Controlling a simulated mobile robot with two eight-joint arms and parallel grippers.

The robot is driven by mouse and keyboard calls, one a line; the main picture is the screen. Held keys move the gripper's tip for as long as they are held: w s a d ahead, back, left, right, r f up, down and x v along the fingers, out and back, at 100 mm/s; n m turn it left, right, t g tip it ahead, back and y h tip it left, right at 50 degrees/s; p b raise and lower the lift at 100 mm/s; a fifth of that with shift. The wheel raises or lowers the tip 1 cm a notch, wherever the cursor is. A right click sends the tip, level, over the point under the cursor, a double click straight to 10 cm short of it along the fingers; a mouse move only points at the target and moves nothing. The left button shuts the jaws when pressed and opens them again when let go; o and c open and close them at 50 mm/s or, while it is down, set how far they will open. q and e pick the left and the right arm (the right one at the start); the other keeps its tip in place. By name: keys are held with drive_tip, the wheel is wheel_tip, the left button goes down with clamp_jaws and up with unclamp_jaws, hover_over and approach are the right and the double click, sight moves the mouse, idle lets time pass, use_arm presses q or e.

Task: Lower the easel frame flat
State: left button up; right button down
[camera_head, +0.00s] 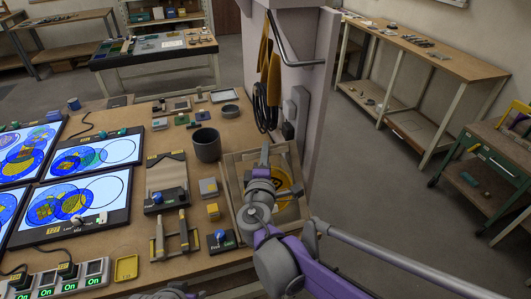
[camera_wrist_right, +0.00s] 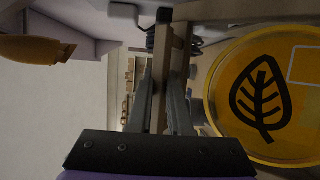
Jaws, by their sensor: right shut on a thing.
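The easel frame (camera_head: 232,172) is a pale wooden frame at the right end of the workbench, beside the purple-grey post. A round yellow piece (camera_head: 285,184) shows within it, partly hidden by my right arm. In the right wrist view, the yellow disc (camera_wrist_right: 228,102) with a black leaf drawing is close on the right. My right gripper (camera_head: 265,152) is at the frame; in the wrist view its fingers are shut on a wooden bar (camera_wrist_right: 161,58) of it. The frame's exact tilt is hard to tell.
A dark cup (camera_head: 206,145) stands just left of the frame. Small blocks (camera_head: 208,187), a labelled box (camera_head: 221,240) and lit panels (camera_head: 88,200) fill the bench further left. Open floor lies to the right.

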drive_tip(key=shift+w+a+f+g+b, duration=0.15)
drive_tip(key=shift+w+f+g, duration=0.15)
drive_tip(key=shift+w, duration=0.2)
drive_tip(key=shift+w+a+f+g+b, duration=0.15)
drive_tip(key=shift+w+f+g, duration=0.1)
drive_tip(key=shift+w, duration=0.25)
drive_tip(key=w+a+f+n+g+b, duration=0.1)
drive_tip(key=w+f+g, duration=0.1)
drive_tip(key=w+f, duration=0.1)
drive_tip(key=w+a+f+g+b, duration=0.1)
drive_tip(key=w+f+g, duration=0.2)
drive_tip(key=f, duration=0.2)
drive_tip(key=w+a+f+n+g+b, duration=0.1)
drive_tip(key=w+f+g, duration=0.1)
drive_tip(key=w+f, duration=0.1)
drive_tip(key=shift+w+a+f+n+h, duration=0.1)
drive_tip(key=shift+w+f+n+h, duration=0.25)
drive_tip(key=shift+f, duration=0.4)
drive_tip(key=shift+w+f+g, duration=0.15)
drive_tip(key=shift+f+g, duration=0.2)
drive_tip(key=shift+g, duration=0.1)
drive_tip(key=shift+w+a+f+b, duration=0.15)
drive_tip(key=shift+f+b, duration=0.1)
drive_tip(key=shift+f, duration=0.4)
drive_tip(key=shift+w+f+b, duration=0.15)
drive_tip(key=shift+f+b, duration=0.1)
drive_tip(key=shift+f, duration=0.6)
